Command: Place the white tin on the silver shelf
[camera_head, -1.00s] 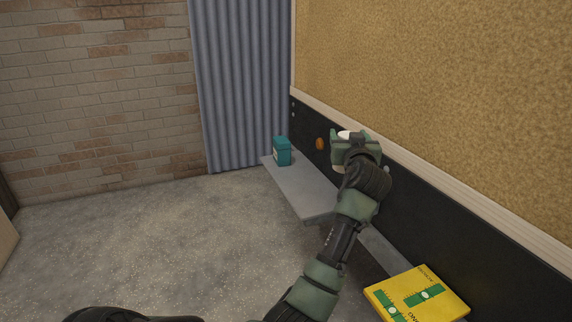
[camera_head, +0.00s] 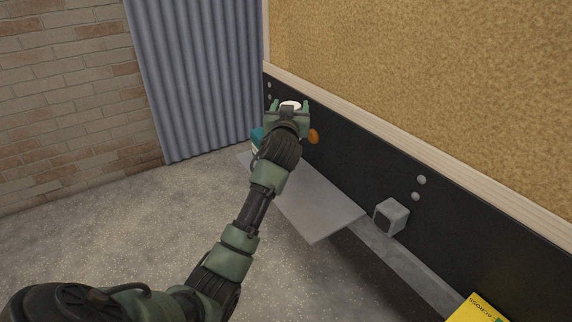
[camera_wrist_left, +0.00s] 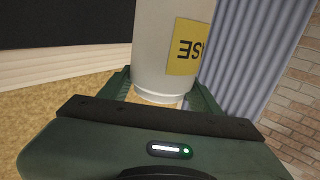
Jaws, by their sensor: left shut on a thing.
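My left gripper (camera_head: 288,108) is shut on the white tin (camera_head: 290,104), whose pale top shows between the fingers in the head view. In the left wrist view the tin (camera_wrist_left: 155,55) stands between the two fingers, with a yellow label bearing dark letters. The silver shelf (camera_head: 318,205) runs along the black wall panel. The gripper appears over the far part of the shelf in the picture; the height between them is hard to tell. My right gripper is not in view.
A teal box (camera_head: 256,136) stands at the shelf's far end, partly hidden by my gripper. An orange knob (camera_head: 313,136) and a grey box (camera_head: 391,216) are by the black panel. A yellow box (camera_head: 477,309) is at lower right. The shelf's near part is bare.

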